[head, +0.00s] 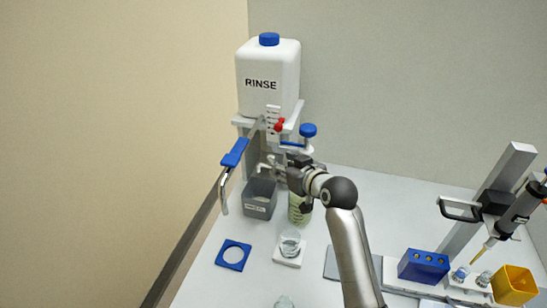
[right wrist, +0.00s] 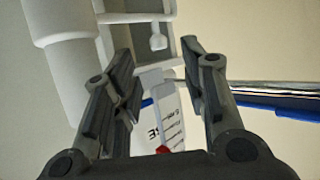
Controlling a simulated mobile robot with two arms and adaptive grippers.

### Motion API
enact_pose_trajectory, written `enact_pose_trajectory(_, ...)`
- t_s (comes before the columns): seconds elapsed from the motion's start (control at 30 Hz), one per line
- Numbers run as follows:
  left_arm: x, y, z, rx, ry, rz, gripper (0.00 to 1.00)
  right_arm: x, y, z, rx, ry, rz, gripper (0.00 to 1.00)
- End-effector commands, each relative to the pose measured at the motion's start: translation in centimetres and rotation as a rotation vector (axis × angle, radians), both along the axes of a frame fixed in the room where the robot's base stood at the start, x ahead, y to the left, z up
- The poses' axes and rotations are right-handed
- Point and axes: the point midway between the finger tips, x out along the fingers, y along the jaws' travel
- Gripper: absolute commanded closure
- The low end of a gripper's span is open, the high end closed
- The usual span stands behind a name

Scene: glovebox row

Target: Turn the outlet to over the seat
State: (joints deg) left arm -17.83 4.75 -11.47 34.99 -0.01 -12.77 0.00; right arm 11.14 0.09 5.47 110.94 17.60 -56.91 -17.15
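The outlet is a bent chrome spout with a blue sleeve (head: 235,152), extending left from the rinse stand. Its tip (head: 225,208) hangs down left of the grey bin, apart from the blue square ring on the bench (head: 233,255), which looks like the seat. In the right wrist view a chrome tube with blue below it (right wrist: 275,95) crosses at the right, outside my fingers. My right gripper (head: 268,168) is near the stand, above the grey bin. Its fingers (right wrist: 160,65) are open, with no object gripped between them. My left gripper is not in view.
A white RINSE tank (head: 268,78) sits on the stand, with a blue knob (head: 308,130) at its right. Below are a grey bin (head: 260,205), a jar (head: 298,210) partly hidden by my gripper, and a glass beaker (head: 290,242) on a white pad. A blue rack (head: 423,266) stands right.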

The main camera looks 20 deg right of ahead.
Motion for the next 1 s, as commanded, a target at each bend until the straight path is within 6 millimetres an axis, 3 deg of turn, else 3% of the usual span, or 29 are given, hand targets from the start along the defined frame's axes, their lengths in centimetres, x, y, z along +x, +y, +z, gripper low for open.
enact_pose_trajectory(0.2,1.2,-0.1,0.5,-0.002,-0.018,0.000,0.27,3.2,0.7,-1.2,0.003,0.000,0.001,0.60)
enact_pose_trajectory(0.4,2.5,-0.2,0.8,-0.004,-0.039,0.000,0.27,5.0,1.0,-2.0,0.001,0.000,0.001,0.60)
enact_pose_trajectory(0.87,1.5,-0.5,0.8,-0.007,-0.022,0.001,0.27,5.8,1.2,-2.4,0.000,0.000,0.000,0.60)
enact_pose_trajectory(1.0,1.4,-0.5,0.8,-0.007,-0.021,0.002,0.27,5.8,1.1,-2.4,0.000,0.000,0.000,0.78)
